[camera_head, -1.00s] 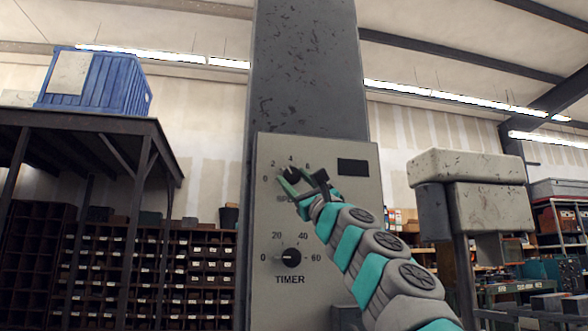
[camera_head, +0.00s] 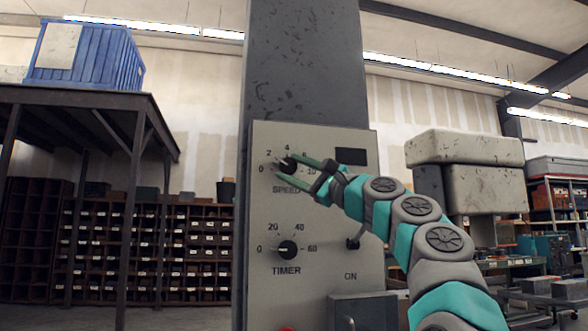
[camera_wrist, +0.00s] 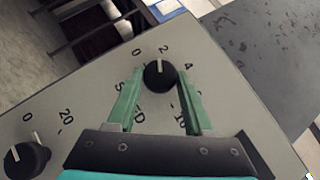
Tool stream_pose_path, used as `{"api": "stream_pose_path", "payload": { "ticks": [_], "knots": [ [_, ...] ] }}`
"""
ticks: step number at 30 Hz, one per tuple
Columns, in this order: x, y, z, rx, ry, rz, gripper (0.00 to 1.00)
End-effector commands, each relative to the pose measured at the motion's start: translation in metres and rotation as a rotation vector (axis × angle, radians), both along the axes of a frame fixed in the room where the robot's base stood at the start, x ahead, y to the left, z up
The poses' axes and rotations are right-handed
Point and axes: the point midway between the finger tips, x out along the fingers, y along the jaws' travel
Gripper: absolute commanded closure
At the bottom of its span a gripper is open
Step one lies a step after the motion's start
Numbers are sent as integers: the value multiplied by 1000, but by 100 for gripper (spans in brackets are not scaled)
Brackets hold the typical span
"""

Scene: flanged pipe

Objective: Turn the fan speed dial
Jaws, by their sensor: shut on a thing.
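The speed dial (camera_head: 289,165) is a round black knob with a white pointer on the grey control panel, above the word SPEED. In the wrist view the dial (camera_wrist: 160,75) has its pointer near the 2, slightly toward 0. My gripper (camera_head: 286,162) reaches in from the right, its two green fingers on either side of the knob. The wrist view shows the gripper (camera_wrist: 160,80) shut on the dial. The fingers hide part of the printed scale.
The timer dial (camera_head: 287,250) sits below, pointing near 0. A toggle switch (camera_head: 353,243) is right of it, and a grey box (camera_head: 365,310) juts out at the panel's bottom. A dark display window (camera_head: 351,156) is at the upper right.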

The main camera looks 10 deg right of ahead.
Motion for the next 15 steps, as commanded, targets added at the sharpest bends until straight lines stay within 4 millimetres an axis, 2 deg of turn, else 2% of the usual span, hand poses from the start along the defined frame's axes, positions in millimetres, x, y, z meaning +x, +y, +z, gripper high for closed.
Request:
{"api": "stream_pose_path", "payload": {
  "ticks": [15],
  "knots": [
    [1, -1, 1, -98, 0, -2, 100]
  ]
}}
